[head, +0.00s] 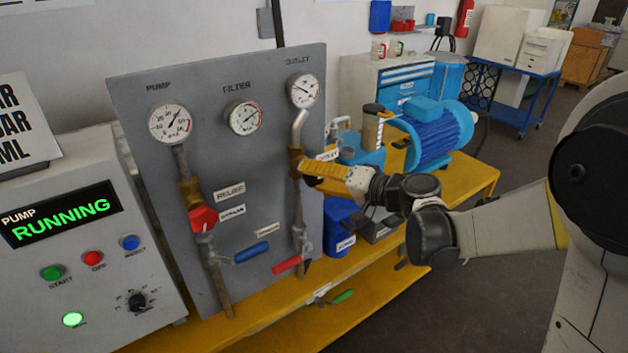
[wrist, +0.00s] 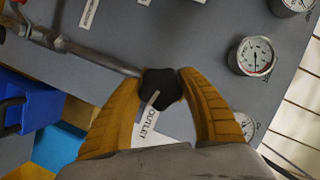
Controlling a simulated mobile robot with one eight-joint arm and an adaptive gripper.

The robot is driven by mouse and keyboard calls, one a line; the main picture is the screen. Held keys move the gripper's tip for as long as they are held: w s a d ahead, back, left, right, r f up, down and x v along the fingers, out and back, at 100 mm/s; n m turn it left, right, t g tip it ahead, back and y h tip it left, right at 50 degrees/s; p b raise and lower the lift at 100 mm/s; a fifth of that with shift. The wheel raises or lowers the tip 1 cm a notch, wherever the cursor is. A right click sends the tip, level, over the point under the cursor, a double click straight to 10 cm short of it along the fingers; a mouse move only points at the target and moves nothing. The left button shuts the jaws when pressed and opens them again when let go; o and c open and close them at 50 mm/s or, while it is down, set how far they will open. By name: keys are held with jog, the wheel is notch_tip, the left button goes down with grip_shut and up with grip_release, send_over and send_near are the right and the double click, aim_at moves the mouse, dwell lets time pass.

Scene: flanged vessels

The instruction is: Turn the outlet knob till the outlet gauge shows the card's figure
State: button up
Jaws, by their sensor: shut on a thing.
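The outlet gauge (head: 304,90) is at the upper right of the grey panel, its dial face visible but its figures too small to read. My gripper (head: 303,166) reaches in from the right to the outlet pipe below this gauge. In the wrist view, my gripper's yellow fingers (wrist: 180,92) are closed around the black outlet knob (wrist: 159,86), beside the OUTLET label. A finger partly covers a gauge, apparently the outlet one (wrist: 246,122), there. The card (head: 22,122) at the left edge is cut off; its figure is not visible.
The pump gauge (head: 170,123) and filter gauge (head: 244,117) are on the same panel. Blue (head: 251,252) and red (head: 287,264) lever handles sit lower down. A control box (head: 80,250) reads PUMP RUNNING. A blue motor (head: 435,130) stands on the yellow bench to the right.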

jog(key=shift+m+y, duration=0.3)
jog(key=shift+m, duration=0.1)
dwell(0.3)
jog(key=o, duration=1.2)
jog(key=v, duration=1.2)
